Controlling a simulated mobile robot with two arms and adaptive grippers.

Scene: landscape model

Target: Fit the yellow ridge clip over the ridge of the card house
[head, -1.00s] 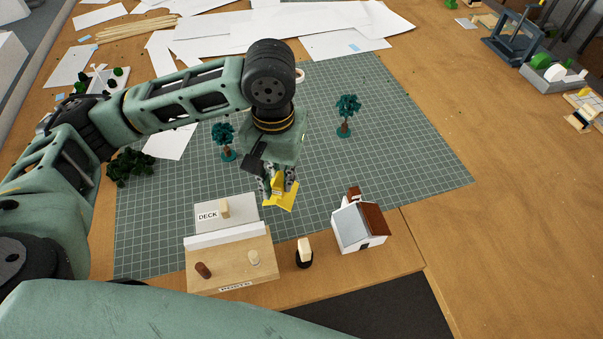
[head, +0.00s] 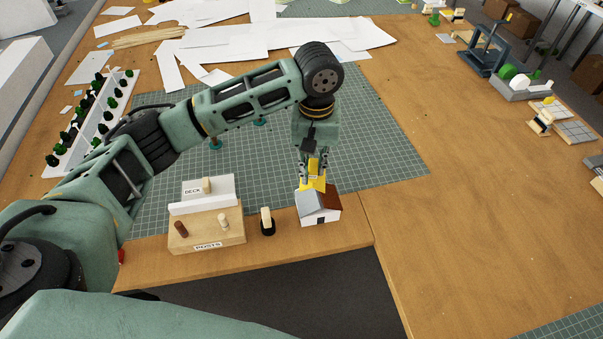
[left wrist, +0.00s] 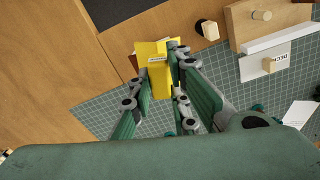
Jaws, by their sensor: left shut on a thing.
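My left gripper (head: 313,172) is shut on the yellow ridge clip (head: 312,185), with its fingers pointing down. The clip is at the far side of the card house (head: 326,216), overlapping its roof in the head view. I cannot tell whether the clip touches the ridge. The house has white walls, a grey roof slope and a red-brown one. My right gripper is not in view.
Left of the house stand a small peg on a black base (head: 267,222) and a wooden block labelled POSTS (head: 207,238), with a DECK board behind it. The table's front edge is close to the house. The cutting mat (head: 385,165) is clear to the right.

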